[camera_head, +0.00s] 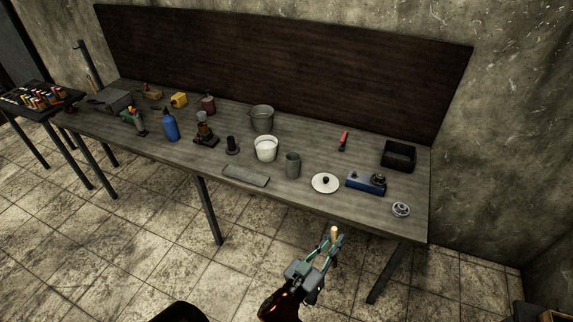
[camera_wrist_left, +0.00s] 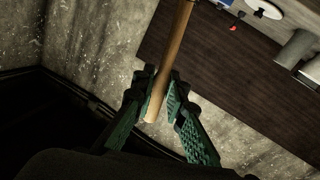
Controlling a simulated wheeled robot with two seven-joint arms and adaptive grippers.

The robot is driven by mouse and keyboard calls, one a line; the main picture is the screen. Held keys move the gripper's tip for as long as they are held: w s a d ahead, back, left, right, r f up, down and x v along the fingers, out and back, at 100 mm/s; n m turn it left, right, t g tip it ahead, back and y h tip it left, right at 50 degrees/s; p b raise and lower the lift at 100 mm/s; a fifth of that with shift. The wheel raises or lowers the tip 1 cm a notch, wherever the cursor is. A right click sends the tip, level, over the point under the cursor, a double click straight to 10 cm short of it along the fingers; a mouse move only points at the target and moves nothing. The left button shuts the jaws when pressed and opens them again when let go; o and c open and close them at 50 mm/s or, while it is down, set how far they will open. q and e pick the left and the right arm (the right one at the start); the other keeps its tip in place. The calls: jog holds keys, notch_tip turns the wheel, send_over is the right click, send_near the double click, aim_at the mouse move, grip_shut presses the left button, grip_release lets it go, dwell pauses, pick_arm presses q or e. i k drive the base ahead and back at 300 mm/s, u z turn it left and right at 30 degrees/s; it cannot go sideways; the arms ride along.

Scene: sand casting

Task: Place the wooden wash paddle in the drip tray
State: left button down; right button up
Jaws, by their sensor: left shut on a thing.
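My left gripper (camera_head: 333,245) is in front of the bench's near edge, toward the right. It is shut on the wooden wash paddle (camera_head: 334,233), whose pale end shows above the fingers. In the left wrist view, the paddle's brown wooden shaft (camera_wrist_left: 178,40) runs between the two green fingers (camera_wrist_left: 163,103) and leaves the picture at the top; its far end is out of view. A flat grey tray (camera_head: 245,176), which looks like the drip tray, lies at the bench's front edge, left of the gripper. My right gripper is not in view.
On the bench (camera_head: 330,210) stand a white bucket (camera_head: 265,151), a grey cup (camera_head: 292,165), a white lid (camera_head: 325,183), a blue device (camera_head: 366,184) and a black open box (camera_head: 398,156). A dark cylinder (camera_head: 232,146) stands just behind the flat tray.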

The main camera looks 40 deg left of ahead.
aim_at(252, 177)
jog(key=u, duration=0.05)
jog(key=i, duration=0.8)
jog(key=u, duration=0.75)
jog(key=i, duration=0.55)
jog(key=u, duration=0.55)
